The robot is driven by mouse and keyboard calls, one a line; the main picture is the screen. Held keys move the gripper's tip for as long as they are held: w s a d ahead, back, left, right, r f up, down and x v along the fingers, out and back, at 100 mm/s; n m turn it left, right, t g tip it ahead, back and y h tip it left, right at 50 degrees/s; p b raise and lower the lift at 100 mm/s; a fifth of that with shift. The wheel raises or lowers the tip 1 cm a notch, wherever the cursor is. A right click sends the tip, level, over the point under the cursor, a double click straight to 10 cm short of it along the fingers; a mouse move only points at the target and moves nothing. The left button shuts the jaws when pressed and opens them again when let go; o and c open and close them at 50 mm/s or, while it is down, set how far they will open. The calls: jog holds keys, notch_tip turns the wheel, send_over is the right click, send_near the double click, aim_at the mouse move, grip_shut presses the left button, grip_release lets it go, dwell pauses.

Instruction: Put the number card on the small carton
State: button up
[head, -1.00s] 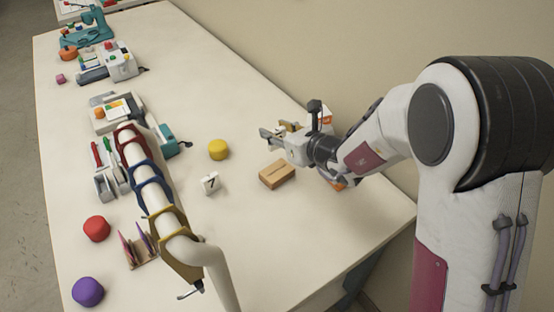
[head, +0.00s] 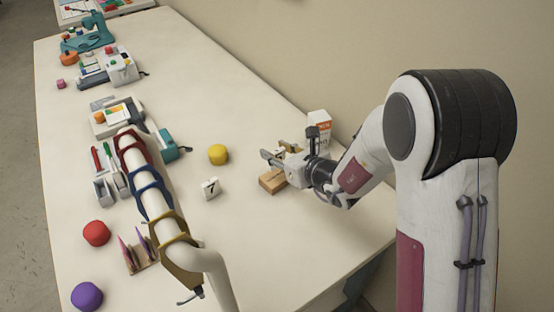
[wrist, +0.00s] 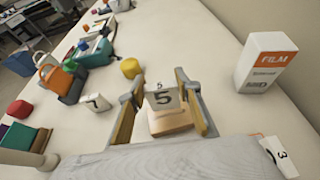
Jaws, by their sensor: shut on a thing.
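My gripper (wrist: 155,92) is shut on a grey number card marked 5 (wrist: 164,99), which stands between the two fingers in the wrist view. The small carton (wrist: 172,121), a brown box, shows directly below and behind the card there. I cannot tell whether the card touches it. In the head view my gripper (head: 275,154) is over the small carton (head: 271,182), and hides part of it. The card is too small to make out clearly in the head view.
A white and orange FILM box (wrist: 265,62) stands right of the gripper. A card marked 7 (head: 210,187) and a yellow lump (head: 217,154) stand to the left. Another card marked 3 (wrist: 280,156) is at lower right in the wrist view.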

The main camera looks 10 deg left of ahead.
jog(key=shift+f, duration=1.65)
jog(key=shift+f, duration=0.15)
jog(key=o, duration=1.1)
jog(key=v, duration=1.2)
jog(key=shift+r, duration=0.25)
